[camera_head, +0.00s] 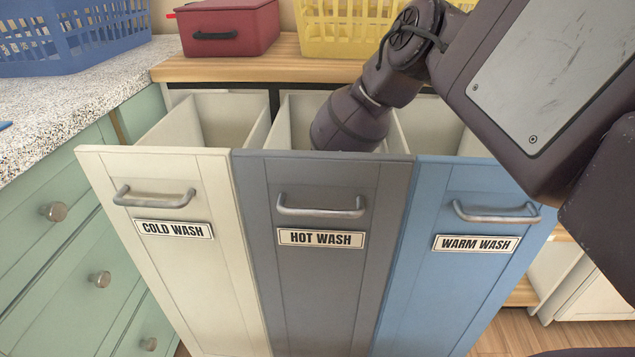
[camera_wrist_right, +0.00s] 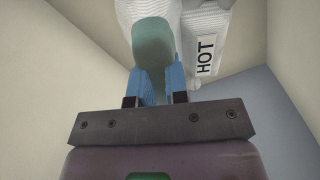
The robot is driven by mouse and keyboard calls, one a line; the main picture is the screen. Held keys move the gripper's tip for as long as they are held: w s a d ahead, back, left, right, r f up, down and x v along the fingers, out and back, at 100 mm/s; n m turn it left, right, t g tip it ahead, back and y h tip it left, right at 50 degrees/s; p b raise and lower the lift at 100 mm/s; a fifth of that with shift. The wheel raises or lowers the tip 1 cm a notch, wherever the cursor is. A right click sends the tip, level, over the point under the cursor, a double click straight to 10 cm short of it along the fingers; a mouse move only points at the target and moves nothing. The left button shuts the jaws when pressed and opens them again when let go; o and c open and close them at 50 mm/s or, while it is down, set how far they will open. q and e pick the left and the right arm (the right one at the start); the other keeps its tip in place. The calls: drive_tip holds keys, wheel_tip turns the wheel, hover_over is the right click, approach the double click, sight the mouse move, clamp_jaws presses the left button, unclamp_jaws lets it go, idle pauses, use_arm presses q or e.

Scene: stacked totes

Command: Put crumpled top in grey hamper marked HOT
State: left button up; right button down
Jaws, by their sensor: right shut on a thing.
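The grey hamper (camera_head: 323,190), labelled HOT WASH, stands tilted open in the middle of the head view, between the cold and warm ones. My right arm reaches down into its open top, and its gripper is hidden behind the grey front. My left gripper is not in view.
The cream COLD WASH hamper (camera_head: 165,260) and blue WARM WASH hamper (camera_head: 465,280) are open on either side. A maroon box (camera_head: 228,30) and a yellow basket (camera_head: 345,35) stand on the wooden shelf behind. A blue basket (camera_head: 75,40) stands on the speckled counter at left.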

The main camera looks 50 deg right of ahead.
drive_tip(key=c, duration=1.1)
unclamp_jaws()
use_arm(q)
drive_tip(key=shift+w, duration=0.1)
use_arm(e)
drive_tip(key=shift+r, duration=0.15)
drive_tip(key=shift+r, duration=0.55)
use_arm(q)
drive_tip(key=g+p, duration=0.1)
drive_tip(key=p, duration=0.2)
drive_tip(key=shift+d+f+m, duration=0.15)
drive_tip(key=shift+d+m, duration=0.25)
use_arm(e)
wheel_tip(320, 180, up, 12)
drive_tip(key=shift+f, duration=0.1)
